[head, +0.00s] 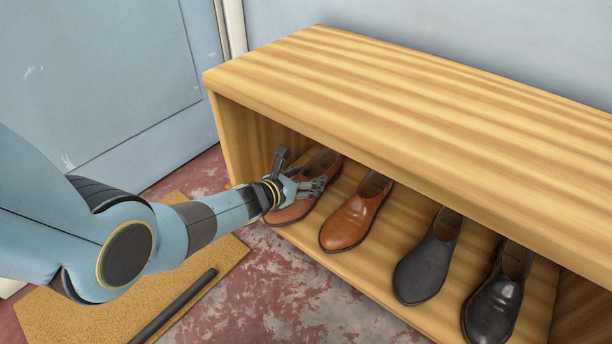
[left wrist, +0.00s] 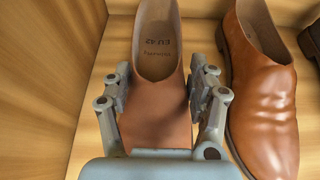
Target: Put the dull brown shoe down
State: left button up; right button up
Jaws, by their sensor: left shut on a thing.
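The dull brown shoe (head: 290,213) is at the left end of the bench's open shelf (head: 303,233), partly hidden by my left gripper (head: 312,187). In the left wrist view the dull brown shoe (left wrist: 157,125) lies between the fingers of my left gripper (left wrist: 160,92), which is shut on its sides. Its opening faces up, with a size mark on the insole. I cannot tell whether its sole touches the shelf. My right gripper is not in view.
A shiny brown shoe (head: 350,220) stands close to the right, also in the left wrist view (left wrist: 262,90). A dull black shoe (head: 428,262) and a shiny black shoe (head: 495,300) stand further right. The bench top (head: 400,90) overhangs the shelf. A dark bar (head: 175,308) lies over the mat (head: 100,315).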

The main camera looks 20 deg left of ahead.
pick_arm(q)
jog(key=o, duration=1.8)
jog(key=shift+c, duration=0.2)
jog(key=shift+s+f, duration=0.1)
jog(key=shift+s, duration=0.05)
jog(key=shift+s+a, duration=0.15)
jog(key=shift+s, duration=0.1)
notch_tip(320, 180, up, 5)
send_over(276, 214)
jog(key=shift+f, duration=0.15)
